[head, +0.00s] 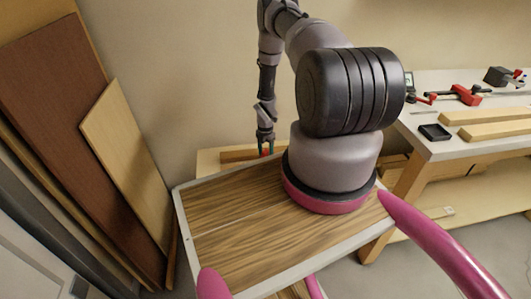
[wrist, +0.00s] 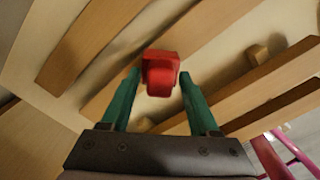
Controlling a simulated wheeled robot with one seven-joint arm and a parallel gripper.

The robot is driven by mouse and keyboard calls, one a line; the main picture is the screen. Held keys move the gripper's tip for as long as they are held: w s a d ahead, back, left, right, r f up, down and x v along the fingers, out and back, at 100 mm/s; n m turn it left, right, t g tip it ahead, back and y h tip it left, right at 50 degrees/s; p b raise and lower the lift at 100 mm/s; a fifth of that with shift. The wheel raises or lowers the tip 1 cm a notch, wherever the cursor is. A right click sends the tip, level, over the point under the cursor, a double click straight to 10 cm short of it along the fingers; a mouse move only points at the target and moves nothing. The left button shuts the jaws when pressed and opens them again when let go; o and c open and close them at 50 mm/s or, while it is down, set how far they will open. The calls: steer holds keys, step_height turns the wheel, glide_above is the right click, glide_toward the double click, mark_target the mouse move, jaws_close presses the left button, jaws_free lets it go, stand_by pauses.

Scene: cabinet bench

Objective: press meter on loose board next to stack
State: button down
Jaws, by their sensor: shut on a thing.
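My gripper (wrist: 160,78) has green fingers and is shut on the red meter (wrist: 161,62), seen between the fingertips in the wrist view. In the head view my gripper (head: 266,149) points down over a pale wooden surface behind the wood-topped tray. Several boards lie side by side with gaps in the wrist view, one of them at the upper left (wrist: 88,42) and one at the right (wrist: 272,88). The meter is in front of the boards; I cannot tell whether it touches one. Which board is the loose one is unclear. In the head view a board (head: 238,155) lies beside my gripper.
A wood-topped tray with a pale rim (head: 225,205) fills the near middle. Large panels (head: 125,135) lean at the left wall. A workbench (head: 425,85) at the right holds clamps, a black dish (head: 435,132) and boards (head: 490,128). A small wooden block (wrist: 258,54) sits between boards.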

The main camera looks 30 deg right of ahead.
steer(key=shift+f, duration=0.35)
stand_by(1.1)
steer(key=shift+r, duration=3.5)
